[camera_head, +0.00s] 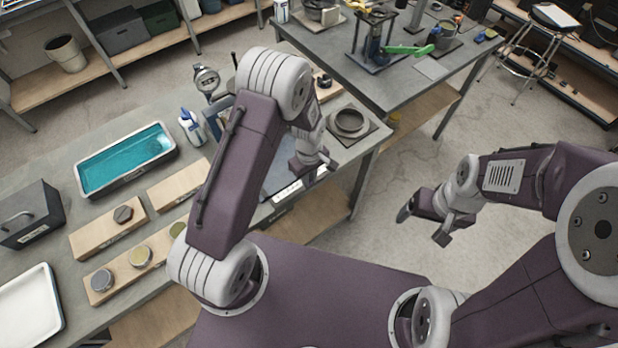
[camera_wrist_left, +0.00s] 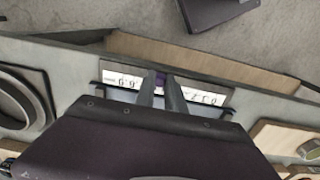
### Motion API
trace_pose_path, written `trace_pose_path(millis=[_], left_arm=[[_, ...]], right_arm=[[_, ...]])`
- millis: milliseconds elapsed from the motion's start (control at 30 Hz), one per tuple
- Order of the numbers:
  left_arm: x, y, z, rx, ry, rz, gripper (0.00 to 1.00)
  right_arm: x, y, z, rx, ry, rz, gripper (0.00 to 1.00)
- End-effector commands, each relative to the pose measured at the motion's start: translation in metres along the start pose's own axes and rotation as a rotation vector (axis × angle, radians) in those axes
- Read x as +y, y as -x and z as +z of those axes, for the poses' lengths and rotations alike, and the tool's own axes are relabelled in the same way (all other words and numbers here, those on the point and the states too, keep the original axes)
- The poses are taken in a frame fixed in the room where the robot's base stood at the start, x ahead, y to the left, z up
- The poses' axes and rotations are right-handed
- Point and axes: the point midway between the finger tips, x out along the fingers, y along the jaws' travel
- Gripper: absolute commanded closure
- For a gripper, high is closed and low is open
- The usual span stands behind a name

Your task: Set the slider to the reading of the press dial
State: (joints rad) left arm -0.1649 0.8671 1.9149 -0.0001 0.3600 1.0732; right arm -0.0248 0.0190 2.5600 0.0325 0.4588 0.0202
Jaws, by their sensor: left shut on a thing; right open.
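The slider's white scale strip (camera_head: 288,191) lies along the near edge of the bench, partly hidden by my left gripper (camera_head: 307,168). In the left wrist view the scale (camera_wrist_left: 205,96) shows black marks and figures on both sides of my fingers. My left gripper (camera_wrist_left: 162,90) is shut on a small purple slider knob (camera_wrist_left: 160,80), mostly hidden between the fingers. The press dial (camera_head: 207,80) is a round gauge at the back of the bench; its reading is too small to tell. My right gripper (camera_head: 424,226) is open and empty over the floor.
Wooden boards with round knobs (camera_head: 141,257) and a teal-filled tray (camera_head: 126,160) are on the left bench. A white bottle (camera_head: 191,127) stands near the dial. A round ring on a plate (camera_head: 349,122) sits right of my left gripper. Clear floor lies under my right arm.

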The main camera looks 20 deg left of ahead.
Motion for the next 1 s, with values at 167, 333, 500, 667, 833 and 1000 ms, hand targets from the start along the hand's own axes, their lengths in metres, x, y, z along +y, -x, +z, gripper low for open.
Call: trace_pose_path(millis=[167, 333, 500, 667, 833, 1000], left_arm=[[0.0003, 0.0004, -0.0002, 0.000, 0.000, 0.001, 1.00], [0.0004, 0.0005, -0.0003, 0.001, 0.000, 0.001, 1.00], [0.0004, 0.0005, -0.0003, 0.001, 0.000, 0.001, 1.00], [0.0005, 0.0006, -0.0004, 0.001, 0.000, 0.001, 1.00], [0.0007, 0.0007, -0.0005, 0.001, 0.000, 0.002, 1.00], [0.0007, 0.0007, -0.0005, 0.001, 0.000, 0.002, 0.74]], right_arm=[[0.0000, 0.0001, 0.0000, 0.000, 0.000, 0.000, 0.18], [0.0000, 0.0002, 0.0000, 0.000, 0.000, 0.000, 0.18], [0.0000, 0.0002, 0.0000, 0.000, 0.000, 0.000, 0.18], [0.0000, 0.0002, 0.0000, 0.000, 0.000, 0.000, 0.18], [0.0000, 0.0001, 0.0000, 0.000, 0.000, 0.000, 0.18], [0.0000, 0.0001, 0.0000, 0.000, 0.000, 0.000, 0.18]])
